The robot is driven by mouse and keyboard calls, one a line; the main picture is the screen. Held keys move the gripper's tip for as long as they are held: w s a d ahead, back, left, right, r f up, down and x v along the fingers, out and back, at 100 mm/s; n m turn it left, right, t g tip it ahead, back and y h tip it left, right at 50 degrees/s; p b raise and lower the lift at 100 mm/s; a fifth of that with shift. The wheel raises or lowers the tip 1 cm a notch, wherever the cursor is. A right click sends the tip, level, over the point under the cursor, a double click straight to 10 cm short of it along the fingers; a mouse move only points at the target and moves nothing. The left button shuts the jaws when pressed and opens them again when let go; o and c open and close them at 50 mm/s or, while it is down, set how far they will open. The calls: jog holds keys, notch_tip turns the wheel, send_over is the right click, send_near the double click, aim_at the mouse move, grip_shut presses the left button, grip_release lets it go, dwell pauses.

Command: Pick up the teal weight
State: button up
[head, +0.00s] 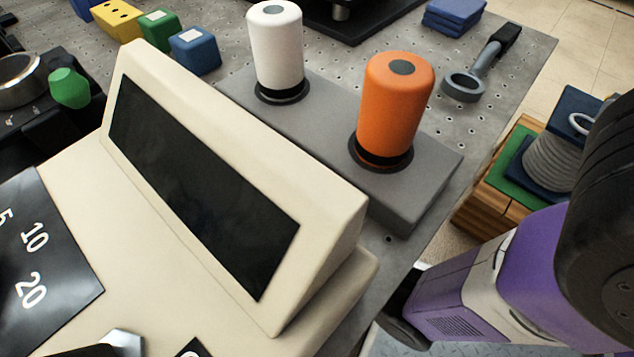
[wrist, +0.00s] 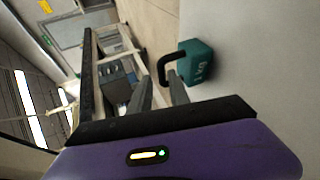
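The teal weight (wrist: 198,62) shows in the wrist view, right of centre, as a block with pale lettering that appears sideways. Its black loop handle (wrist: 165,68) points to the left in the picture. My gripper (wrist: 161,82) has its two grey fingers apart, with nothing between them. The fingertips point toward the handle and lie just below it in the picture; I cannot tell the exact depth between them. I do not make out the teal weight or my gripper's fingers in the head view.
In the wrist view a pale grey surface (wrist: 265,60) fills the right side, beside the weight. In the head view a cream console (head: 330,220) stands in front, with a white cylinder (head: 275,45) and an orange cylinder (head: 395,105) on a grey block behind it.

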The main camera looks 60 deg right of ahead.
jog(key=b+x, duration=0.1)
jog(key=x, duration=0.1)
jog(key=b+x, duration=0.1)
jog(key=x, duration=0.1)
jog(key=b+x, duration=0.1)
jog(key=x, duration=0.1)
jog(key=shift+f, duration=0.3)
jog(key=shift+d+f, duration=0.1)
jog(key=shift+d, duration=0.45)
jog(key=shift+c, duration=0.4)
grip_shut()
jog(key=shift+f, duration=0.1)
dwell(0.3)
